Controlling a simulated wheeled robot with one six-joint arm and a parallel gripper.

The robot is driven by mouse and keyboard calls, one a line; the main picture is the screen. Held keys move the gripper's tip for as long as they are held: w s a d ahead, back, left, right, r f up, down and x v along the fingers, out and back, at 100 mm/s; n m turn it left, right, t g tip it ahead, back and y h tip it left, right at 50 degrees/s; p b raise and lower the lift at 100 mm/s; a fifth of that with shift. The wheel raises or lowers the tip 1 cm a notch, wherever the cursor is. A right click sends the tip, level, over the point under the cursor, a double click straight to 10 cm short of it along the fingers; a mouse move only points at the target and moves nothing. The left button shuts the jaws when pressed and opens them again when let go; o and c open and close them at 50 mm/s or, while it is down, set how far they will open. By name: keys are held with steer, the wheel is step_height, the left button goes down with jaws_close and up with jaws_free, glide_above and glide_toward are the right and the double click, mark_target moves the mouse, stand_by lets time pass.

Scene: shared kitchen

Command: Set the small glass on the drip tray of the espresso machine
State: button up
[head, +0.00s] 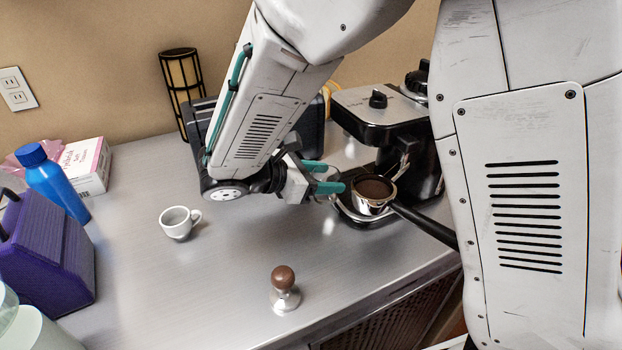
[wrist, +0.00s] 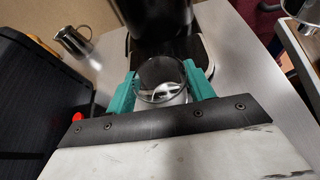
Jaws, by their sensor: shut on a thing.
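The small clear glass (wrist: 160,72) is between the teal fingers of my gripper (wrist: 161,90) in the wrist view. My gripper (head: 326,178) is shut on it. In the head view the glass is mostly hidden by the fingers. The espresso machine (head: 385,112) stands just right of my gripper, black and steel. Its drip tray (head: 352,214) is at its base, partly hidden by the portafilter. In the wrist view the tray (wrist: 206,56) lies just beyond the glass. I cannot tell whether the glass touches it.
A portafilter (head: 372,196) filled with coffee is in front of the machine, its black handle pointing right. A white cup (head: 178,222) and a tamper (head: 285,290) stand on the steel counter. A metal pitcher (wrist: 73,40) is left in the wrist view. The counter's middle is clear.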

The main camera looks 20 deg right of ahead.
steer(key=shift+w+d+f, duration=0.1)
steer(key=shift+w+d, duration=0.15)
steer(key=shift+d, duration=0.9)
steer(key=shift+w+d+f, duration=0.1)
steer(key=shift+w+d, duration=0.1)
steer(key=shift+d, duration=1)
steer(key=shift+w+d, duration=0.25)
steer(key=shift+d, duration=0.9)
steer(key=shift+f, duration=0.4)
steer(key=shift+f, duration=0.2)
steer(key=o, duration=1.2)
steer(key=shift+o, duration=0.2)
steer(key=v, duration=0.8)
